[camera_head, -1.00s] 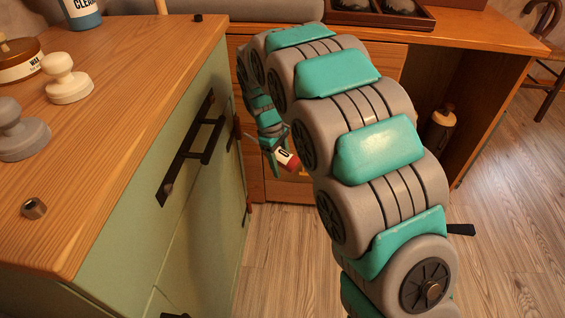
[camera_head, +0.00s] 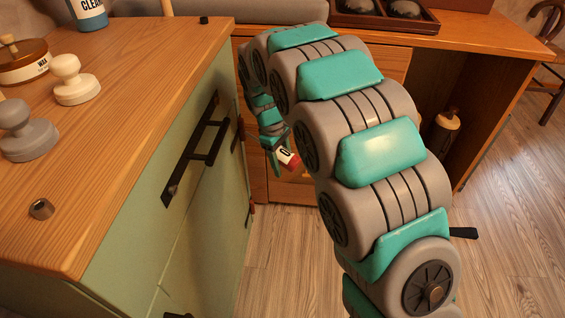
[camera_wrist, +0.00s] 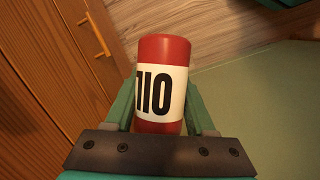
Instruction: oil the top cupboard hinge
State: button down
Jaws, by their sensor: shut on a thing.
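My gripper (camera_wrist: 160,112) is shut on a red oil bottle (camera_wrist: 163,52) with a white label and black lettering. In the head view the gripper (camera_head: 277,158) and the bottle (camera_head: 289,158) show small, right of the green cupboard (camera_head: 225,165) and apart from it. A dark fitting that looks like the top hinge (camera_head: 238,134) is on the cupboard's far upright edge. A similar lower hinge (camera_head: 251,212) is below it. No hinge shows in the wrist view, where a plain green panel (camera_wrist: 270,125) lies to the right.
The cupboard's wooden top (camera_head: 130,110) holds a wax tin (camera_head: 22,64), a white knobbed piece (camera_head: 75,82), a grey one (camera_head: 27,135) and a cleaner bottle (camera_head: 88,12). A black handle (camera_head: 200,150) juts from the front. A wooden desk (camera_head: 470,35) stands behind.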

jog(key=shift+a+f, duration=0.1)
jog(key=shift+f, duration=0.2)
jog(key=shift+f, duration=0.55)
jog(key=shift+f, duration=0.2)
jog(key=shift+r+p, duration=0.3)
jog(key=shift+r, duration=0.7)
jog(key=shift+r, duration=0.1)
